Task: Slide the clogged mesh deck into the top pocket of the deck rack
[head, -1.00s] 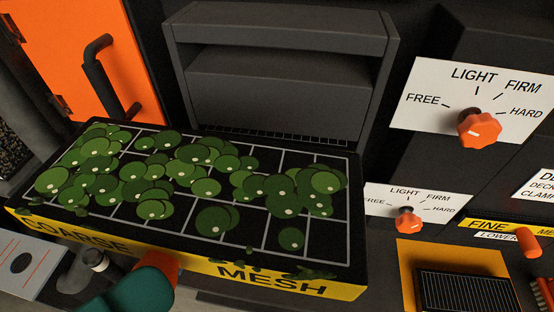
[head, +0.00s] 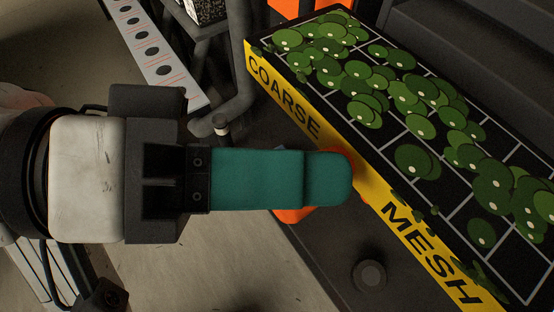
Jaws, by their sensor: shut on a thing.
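The mesh deck (head: 417,133) lies across the upper right of the head view, cut off by the right edge. It is a black tray with a white grid and a yellow front lettered COARSE MESH. Many green discs clog its top. An orange handle (head: 296,214) sticks out from the yellow front. My gripper (head: 335,178), with teal fingers, comes in from the left and is shut on this handle. The fingers hide most of the handle. I cannot make out the deck rack or its top pocket for certain.
A dark grey housing (head: 450,40) stands behind the deck at the upper right. A white strip with black holes (head: 150,50) and a grey pipe (head: 238,75) are at the upper left. A dark ledge with a round knob (head: 369,274) lies below the deck. Bare floor shows at lower middle.

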